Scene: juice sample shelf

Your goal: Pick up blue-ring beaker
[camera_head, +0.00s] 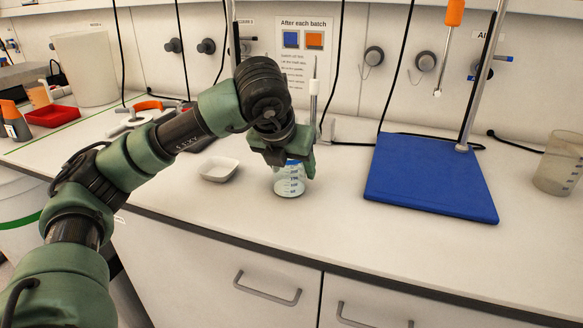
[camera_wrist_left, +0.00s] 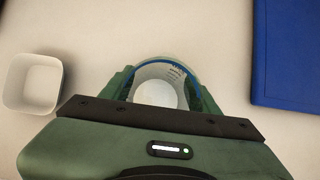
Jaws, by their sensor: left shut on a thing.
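The blue-ring beaker (camera_head: 289,182) is clear, with printed marks and a blue band near its rim. It stands upright on, or very close to, the white bench top; I cannot tell if it touches. My left gripper (camera_head: 291,162) comes down from above and is shut on the beaker near its rim. In the left wrist view the beaker (camera_wrist_left: 160,82) shows between the two green fingers, with the blue ring along its top edge. The gripper (camera_wrist_left: 165,92) hides its near side. My right gripper is in neither view.
A small white dish (camera_head: 218,169) lies just left of the beaker. A blue board (camera_head: 430,178) with an upright rod lies to the right. A larger beaker (camera_head: 560,163) stands at the far right. A red tray (camera_head: 52,116) is at the far left. The bench's front edge is close.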

